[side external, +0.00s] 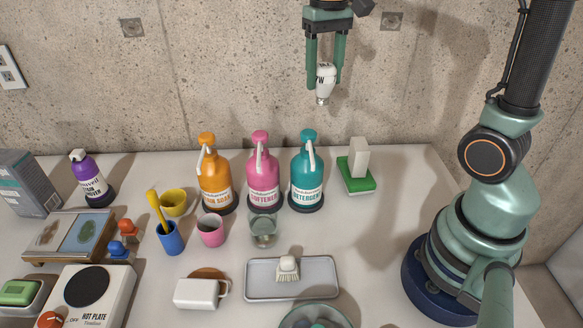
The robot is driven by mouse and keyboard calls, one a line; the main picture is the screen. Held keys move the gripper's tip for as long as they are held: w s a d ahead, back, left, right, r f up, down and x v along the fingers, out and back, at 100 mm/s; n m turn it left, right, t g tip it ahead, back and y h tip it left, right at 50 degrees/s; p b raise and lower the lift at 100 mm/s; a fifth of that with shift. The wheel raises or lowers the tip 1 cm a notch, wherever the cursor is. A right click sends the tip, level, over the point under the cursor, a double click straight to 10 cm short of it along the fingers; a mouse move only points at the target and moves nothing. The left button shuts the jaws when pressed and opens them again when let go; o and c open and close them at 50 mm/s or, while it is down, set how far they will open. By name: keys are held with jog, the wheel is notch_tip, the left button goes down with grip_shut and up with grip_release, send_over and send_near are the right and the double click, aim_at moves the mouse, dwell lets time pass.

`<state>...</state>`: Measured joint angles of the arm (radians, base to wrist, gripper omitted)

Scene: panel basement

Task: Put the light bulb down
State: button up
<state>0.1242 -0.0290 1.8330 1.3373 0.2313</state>
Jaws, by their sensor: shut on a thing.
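The light bulb (324,82) is small and white with dark lettering, and its metal base points down. My gripper (325,78) is shut on the bulb, with one green finger on each side of it. It holds the bulb high above the back of the table, in front of the concrete wall. The bulb touches nothing below it. Part of its upper end is hidden between the fingers.
Orange (215,180), pink (262,178) and teal (307,178) bottles stand at the back. A green block with a white upright piece (357,168) is right of them. A grey tray (322,291) holds a brush (288,270). The white table (385,225) is clear at right-centre.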

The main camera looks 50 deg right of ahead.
jog(key=s+d+f+m, duration=0.2)
jog(key=s+d+m, duration=1.5)
jog(key=d+m, duration=0.45)
jog(key=shift+n, duration=0.25)
jog(key=f, duration=1.9)
jog(key=shift+s+d+f, duration=0.15)
jog(key=shift+d+f, duration=0.15)
jog(key=shift+f, duration=0.1)
jog(key=shift+f, duration=0.15)
jog(key=o, duration=1.4)
